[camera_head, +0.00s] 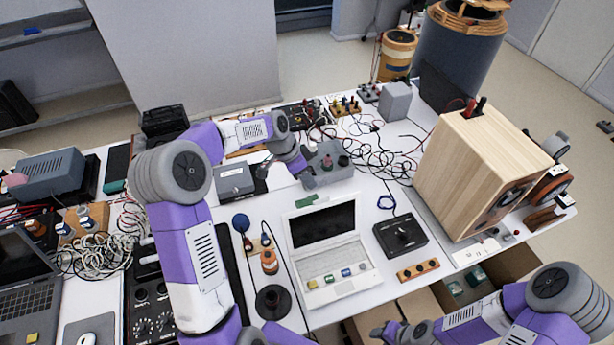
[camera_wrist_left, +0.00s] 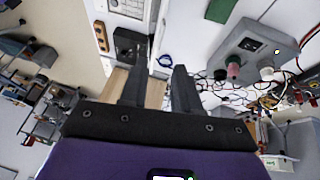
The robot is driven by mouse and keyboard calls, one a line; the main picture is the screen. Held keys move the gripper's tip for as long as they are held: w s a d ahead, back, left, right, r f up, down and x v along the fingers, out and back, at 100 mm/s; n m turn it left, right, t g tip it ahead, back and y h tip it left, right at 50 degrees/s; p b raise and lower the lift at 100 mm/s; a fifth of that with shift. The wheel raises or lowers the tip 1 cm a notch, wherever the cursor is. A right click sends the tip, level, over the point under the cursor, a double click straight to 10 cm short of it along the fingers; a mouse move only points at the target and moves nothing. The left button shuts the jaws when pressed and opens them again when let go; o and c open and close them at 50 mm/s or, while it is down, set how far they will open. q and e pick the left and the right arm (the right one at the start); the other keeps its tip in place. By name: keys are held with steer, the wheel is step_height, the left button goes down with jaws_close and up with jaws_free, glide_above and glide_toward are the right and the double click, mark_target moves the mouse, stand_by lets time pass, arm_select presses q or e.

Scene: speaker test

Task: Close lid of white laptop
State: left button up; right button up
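The white laptop (camera_head: 363,272) stands open on the white table, its lid (camera_head: 292,232) raised with a dark screen and its keyboard base towards me. Several coloured blocks lie on the base's front part. A white part of it seems to show at the top edge of the left wrist view (camera_wrist_left: 128,10). My left gripper (camera_head: 285,174) is behind the laptop, above the table, apart from the lid. Its two fingers (camera_wrist_left: 157,82) are spread with nothing between them. My right gripper (camera_head: 384,331) is low at the bottom edge, in front of the table; its fingers are too small to judge.
A grey box with knobs (camera_head: 328,172) is beside my left gripper. A black knob box (camera_head: 400,237) and a wooden strip (camera_head: 418,270) are right of the laptop. A wooden speaker (camera_head: 470,180) stands at right.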

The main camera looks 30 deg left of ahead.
arm_select(q)
steer(key=v, duration=0.7)
steer(key=shift+r, duration=0.25)
arm_select(e)
steer(key=shift+r, duration=0.15)
arm_select(q)
steer(key=shift+a, duration=0.15)
